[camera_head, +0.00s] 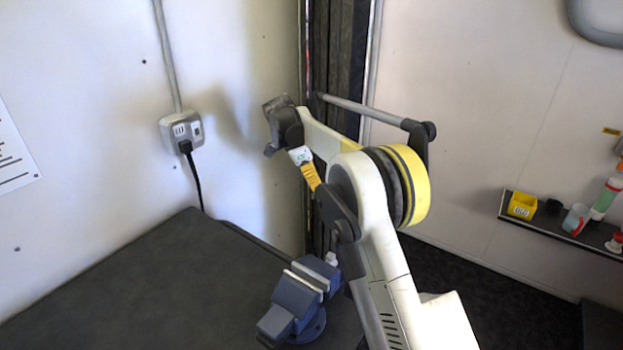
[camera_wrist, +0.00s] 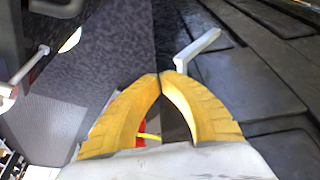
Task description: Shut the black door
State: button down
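A tall black ribbed panel (camera_head: 347,60), which looks like the black door, stands upright at the room's corner in the head view. My arm hides its middle, and I cannot tell how far open it is. In the wrist view, dark slatted panels (camera_wrist: 262,68) fill the right side; I cannot tell whether they are the door. A pale bent bar (camera_wrist: 197,47), like a handle, lies just beyond my gripper's tips. My gripper (camera_wrist: 160,75) has yellow fingers with tips together and nothing visible between them.
A dark bench (camera_head: 150,285) with a blue vise (camera_head: 298,300) stands at the lower left. A socket with a plugged cable (camera_head: 182,130) is on the left wall. A shelf (camera_head: 570,232) with a yellow bin (camera_head: 522,206) and bottles is at the right.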

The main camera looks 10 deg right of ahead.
jog(key=d, duration=0.1)
jog(key=d+f+b, duration=0.1)
jog(key=d, duration=0.1)
jog(key=d+f+b, duration=0.1)
jog(key=d, duration=0.1)
jog(key=shift+f, duration=0.1)
dwell(0.3)
